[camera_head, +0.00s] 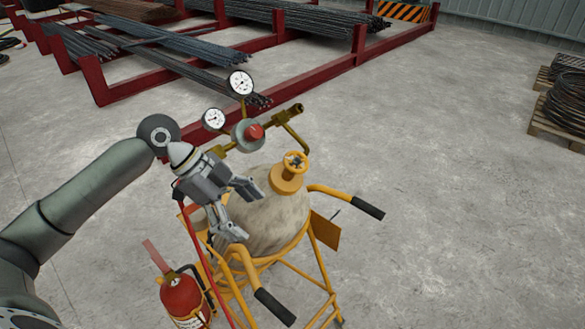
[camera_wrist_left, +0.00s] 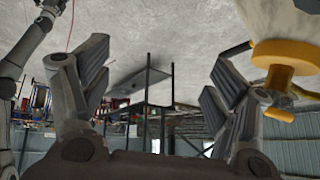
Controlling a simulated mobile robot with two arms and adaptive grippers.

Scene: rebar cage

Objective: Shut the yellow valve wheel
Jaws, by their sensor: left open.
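The yellow valve wheel (camera_head: 295,161) sits on a yellow collar on top of a pale gas cylinder (camera_head: 262,215) in the head view. My left gripper (camera_head: 246,212) is open and empty, in front of the cylinder and to the left of the wheel, apart from the wheel in the picture. In the left wrist view, the yellow valve wheel (camera_wrist_left: 279,78) shows at the right, beyond the right-hand finger of my left gripper (camera_wrist_left: 150,100). Nothing is between the fingers. My right gripper is out of the head view.
Two pressure gauges (camera_head: 240,83) and a regulator with a red knob (camera_head: 254,132) stand behind the gripper. The yellow cart (camera_head: 320,255) has black-gripped handles. A fire extinguisher (camera_head: 184,298) hangs at lower left. Red racks of rebar (camera_head: 250,75) lie behind.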

